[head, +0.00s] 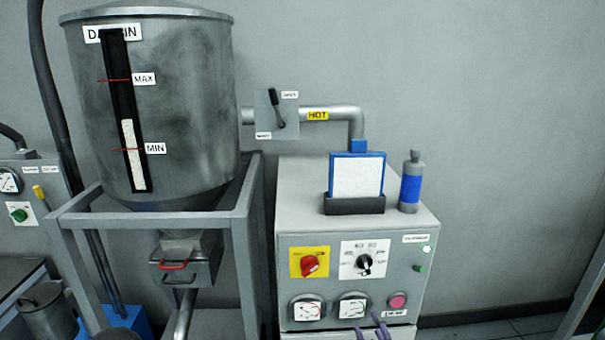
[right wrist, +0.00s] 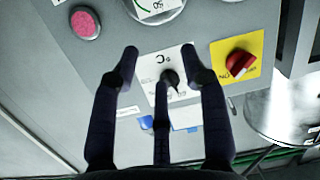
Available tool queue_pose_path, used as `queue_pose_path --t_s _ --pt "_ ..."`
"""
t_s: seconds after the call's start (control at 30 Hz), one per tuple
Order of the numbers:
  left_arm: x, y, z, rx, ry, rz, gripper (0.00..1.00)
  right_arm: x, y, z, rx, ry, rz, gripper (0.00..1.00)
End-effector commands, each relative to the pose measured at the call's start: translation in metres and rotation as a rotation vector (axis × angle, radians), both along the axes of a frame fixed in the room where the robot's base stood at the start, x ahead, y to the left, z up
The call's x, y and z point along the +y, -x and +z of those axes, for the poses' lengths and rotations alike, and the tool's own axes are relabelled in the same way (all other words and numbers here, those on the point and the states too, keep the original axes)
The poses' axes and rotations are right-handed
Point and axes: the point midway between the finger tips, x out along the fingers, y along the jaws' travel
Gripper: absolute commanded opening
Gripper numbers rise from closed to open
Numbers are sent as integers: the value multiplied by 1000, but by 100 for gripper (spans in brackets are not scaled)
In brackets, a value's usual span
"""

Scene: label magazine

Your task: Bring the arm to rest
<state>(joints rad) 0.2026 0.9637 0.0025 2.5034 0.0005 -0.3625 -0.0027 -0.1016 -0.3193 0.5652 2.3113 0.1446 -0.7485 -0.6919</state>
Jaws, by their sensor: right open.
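My right gripper (head: 373,325) shows only as dark fingertips at the bottom edge of the head view, in front of the lower part of the grey control cabinet (head: 300,200), near the pink button (head: 397,301). In the right wrist view my right gripper (right wrist: 159,58) has its fingers spread, with nothing between them. Beyond them are the black selector dial (right wrist: 170,79), the red knob (right wrist: 238,64) on a yellow plate and the pink button (right wrist: 85,23). I cannot tell the gap to the panel. My left gripper is not in view.
A large steel hopper (head: 195,100) stands in a grey frame (head: 244,260) at left. On the cabinet top are a blue-framed white panel (head: 356,177) in a dark holder and a grey bottle (head: 410,185) with a blue band. A pipe (head: 340,113) marked HOT runs behind.

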Motion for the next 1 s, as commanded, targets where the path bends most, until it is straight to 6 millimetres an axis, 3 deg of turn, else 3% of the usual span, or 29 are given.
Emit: queue_pose_path --t_s 0.03,0.27,0.47,0.77,1.0 --pt "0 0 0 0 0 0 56 2 -2 -23 61 -18 6 45" --pt "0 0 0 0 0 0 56 13 4 -114 311 -119 11 45" --pt "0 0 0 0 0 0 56 22 24 -191 534 -211 -5 45" --pt "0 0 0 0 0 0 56 37 80 -298 872 -349 -64 45" --pt "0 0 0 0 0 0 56 53 144 -368 1140 -453 -137 45"
